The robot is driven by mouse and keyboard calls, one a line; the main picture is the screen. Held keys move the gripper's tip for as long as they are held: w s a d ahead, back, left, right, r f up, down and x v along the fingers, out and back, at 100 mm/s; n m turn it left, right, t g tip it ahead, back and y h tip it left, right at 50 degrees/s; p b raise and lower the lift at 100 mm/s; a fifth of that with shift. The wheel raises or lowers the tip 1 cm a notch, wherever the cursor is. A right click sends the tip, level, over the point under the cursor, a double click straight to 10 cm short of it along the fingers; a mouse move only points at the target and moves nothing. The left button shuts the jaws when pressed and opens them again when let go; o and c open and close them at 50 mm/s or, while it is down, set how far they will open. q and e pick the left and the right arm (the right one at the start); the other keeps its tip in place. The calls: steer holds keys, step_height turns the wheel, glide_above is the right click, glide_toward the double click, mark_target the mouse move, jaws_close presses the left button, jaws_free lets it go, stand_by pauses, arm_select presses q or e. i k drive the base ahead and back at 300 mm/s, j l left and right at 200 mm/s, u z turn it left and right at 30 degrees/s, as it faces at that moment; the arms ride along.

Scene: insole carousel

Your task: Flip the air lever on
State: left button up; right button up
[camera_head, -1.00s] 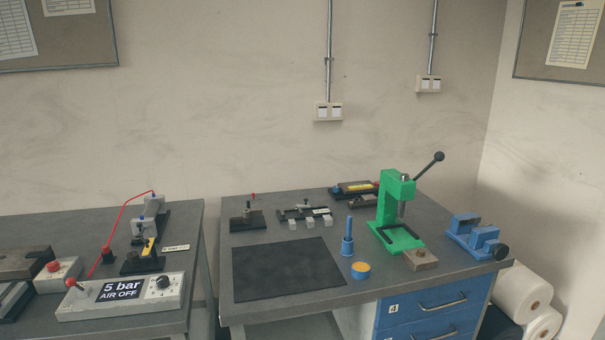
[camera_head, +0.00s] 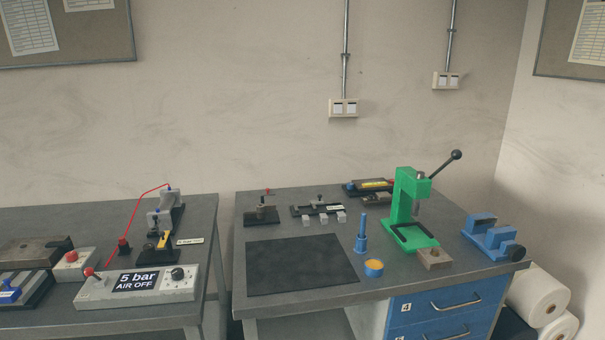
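A grey control box (camera_head: 190,286) sits near the front edge of the left bench. Its dark label (camera_head: 137,281) reads "5 bar AIR OFF". A small lever with a red knob (camera_head: 89,271) stands at the box's left end and leans to the left. A black round dial (camera_head: 177,273) is at the box's right end. A red hose (camera_head: 127,222) rises from near the lever to a grey clamp-like device (camera_head: 163,222) behind the box. Neither of my grippers is in view.
A grey box with a red button (camera_head: 71,256) stands left of the control box. The right bench holds a black mat (camera_head: 300,265), a green press (camera_head: 406,205), a blue vise (camera_head: 489,236) and small tools. A gap separates the benches.

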mark_target(89, 271)
steer(key=u, duration=1.35)
